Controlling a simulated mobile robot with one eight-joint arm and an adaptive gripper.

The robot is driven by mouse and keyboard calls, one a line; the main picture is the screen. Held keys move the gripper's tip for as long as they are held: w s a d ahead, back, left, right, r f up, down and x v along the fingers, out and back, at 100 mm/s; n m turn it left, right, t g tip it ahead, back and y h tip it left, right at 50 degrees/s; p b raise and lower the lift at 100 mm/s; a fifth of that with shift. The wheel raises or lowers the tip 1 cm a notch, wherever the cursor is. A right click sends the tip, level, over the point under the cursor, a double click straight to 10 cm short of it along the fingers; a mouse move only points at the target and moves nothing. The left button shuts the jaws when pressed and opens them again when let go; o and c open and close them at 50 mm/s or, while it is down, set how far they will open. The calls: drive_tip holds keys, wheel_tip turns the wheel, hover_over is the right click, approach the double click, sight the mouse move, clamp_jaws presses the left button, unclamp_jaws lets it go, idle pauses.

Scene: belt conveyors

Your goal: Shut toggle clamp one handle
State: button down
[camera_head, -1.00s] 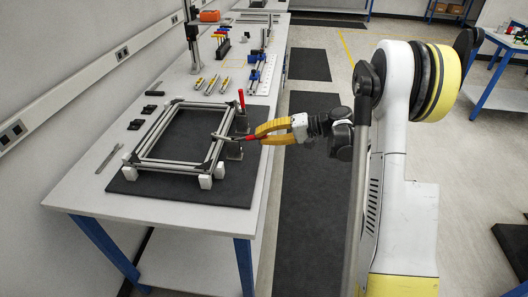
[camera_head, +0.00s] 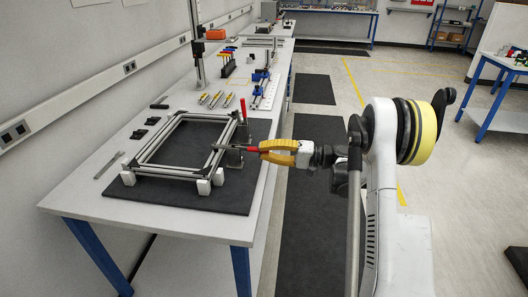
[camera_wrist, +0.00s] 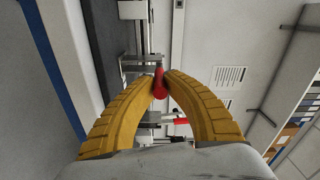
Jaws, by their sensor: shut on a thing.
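The near toggle clamp (camera_head: 234,157) stands on the dark mat at the right side of the aluminium frame (camera_head: 166,170). Its red handle (camera_head: 252,149) points right, and its dark arm reaches left over the frame's near right corner. My gripper (camera_head: 262,149) comes from the right, with its yellow fingers closed on this handle. In the wrist view, the red handle (camera_wrist: 159,84) sits between the fingertips. A second clamp's red handle (camera_head: 243,108) stands upright farther back; a red handle also shows behind the fingers in the wrist view (camera_wrist: 180,121).
The frame rests on white blocks (camera_head: 204,187) on the dark mat (camera_head: 180,198). Several black parts (camera_head: 140,134) and a flat wrench (camera_head: 109,165) lie left of it. Tools and a blue-clamped rail (camera_head: 262,86) occupy the table behind. The aisle right of the table is clear.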

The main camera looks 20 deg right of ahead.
drive_tip(key=shift+f, duration=0.1)
drive_tip(key=c, duration=1.4)
unclamp_jaws()
drive_tip(key=shift+a, duration=0.15)
drive_tip(key=v, duration=1.2)
